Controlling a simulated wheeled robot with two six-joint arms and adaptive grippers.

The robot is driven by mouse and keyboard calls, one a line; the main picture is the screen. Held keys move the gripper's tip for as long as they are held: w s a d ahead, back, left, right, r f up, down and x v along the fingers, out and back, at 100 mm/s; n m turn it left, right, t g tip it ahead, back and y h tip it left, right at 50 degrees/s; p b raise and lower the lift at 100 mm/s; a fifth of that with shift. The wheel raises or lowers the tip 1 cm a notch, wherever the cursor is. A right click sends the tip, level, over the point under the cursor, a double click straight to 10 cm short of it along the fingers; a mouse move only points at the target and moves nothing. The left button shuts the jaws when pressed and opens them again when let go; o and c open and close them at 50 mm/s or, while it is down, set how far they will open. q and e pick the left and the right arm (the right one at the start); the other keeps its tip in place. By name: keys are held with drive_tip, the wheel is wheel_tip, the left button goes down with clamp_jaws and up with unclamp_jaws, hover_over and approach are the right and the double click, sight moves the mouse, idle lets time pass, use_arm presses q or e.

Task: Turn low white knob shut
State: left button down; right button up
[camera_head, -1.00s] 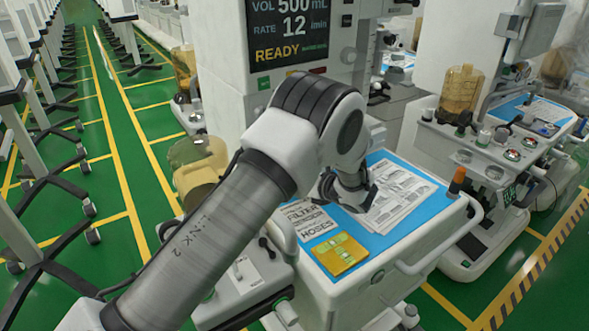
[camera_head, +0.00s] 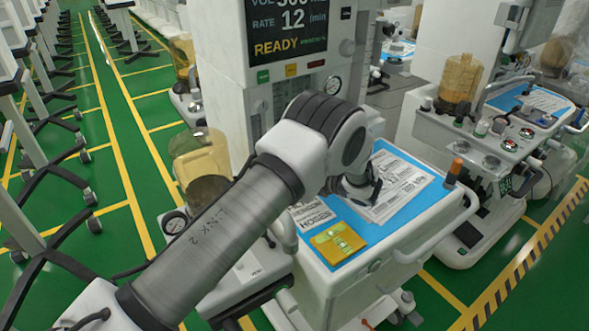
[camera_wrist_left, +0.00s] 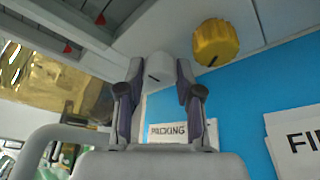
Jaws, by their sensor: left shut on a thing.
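The low white knob (camera_wrist_left: 160,70) shows in the left wrist view on the pale cart face, with a dark mark on its front. My left gripper (camera_wrist_left: 160,85) is shut on it, one finger on each side. In the head view my left gripper (camera_head: 360,187) is partly hidden by its own arm, over the blue-topped cart. The white knob is hidden there. A yellow ribbed knob (camera_wrist_left: 216,42) sits to the right of the white one, apart from the fingers. My right gripper is not in view.
The blue mat (camera_head: 385,225) bears printed sheets (camera_head: 395,185) and a yellow card (camera_head: 338,243). An orange-capped bottle (camera_head: 454,170) stands at its right edge, near a white rail (camera_head: 440,235). An amber canister (camera_head: 205,160) stands left of the arm.

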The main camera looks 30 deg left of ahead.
use_arm(q)
drive_tip(key=shift+r, duration=0.1)
drive_tip(key=c, duration=0.8)
unclamp_jaws()
drive_tip(key=shift+o, duration=0.2)
drive_tip(key=v, duration=1.2)
drive_tip(key=shift+d, duration=0.1)
